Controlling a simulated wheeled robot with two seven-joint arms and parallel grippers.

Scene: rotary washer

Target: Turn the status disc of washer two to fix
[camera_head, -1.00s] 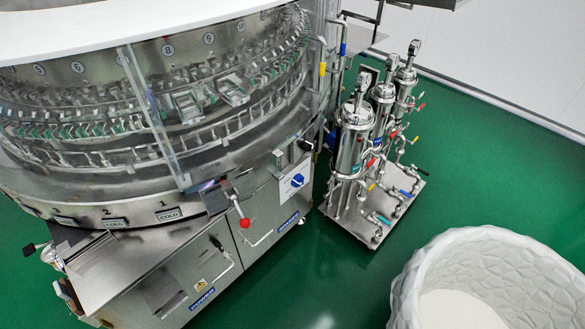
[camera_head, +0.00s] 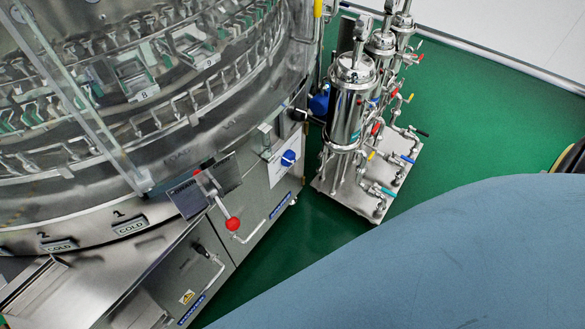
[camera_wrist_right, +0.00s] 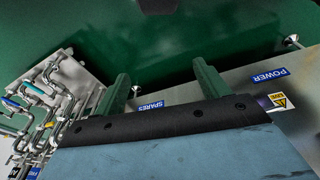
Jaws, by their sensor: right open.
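The large round steel washer (camera_head: 165,150) fills the left of the head view. On its lower rim, a number 2 stands above a plate reading COLD (camera_head: 58,245), and a number 1 stands above another COLD plate (camera_head: 130,226). A blue round knob (camera_head: 288,158) sits on a white panel of the cabinet. I cannot read the word fix or tell which part is washer two's status disc. In the right wrist view, my right gripper (camera_wrist_right: 160,85) has its two green fingers apart with nothing between them. My left gripper is not in view.
A red-knobbed lever (camera_head: 232,223) sticks out from the washer. Steel filter canisters (camera_head: 350,100) with pipes stand on a plate to the right. My large blue arm part covers the lower right. The right wrist view shows SPARES (camera_wrist_right: 152,105) and POWER (camera_wrist_right: 270,76) labels.

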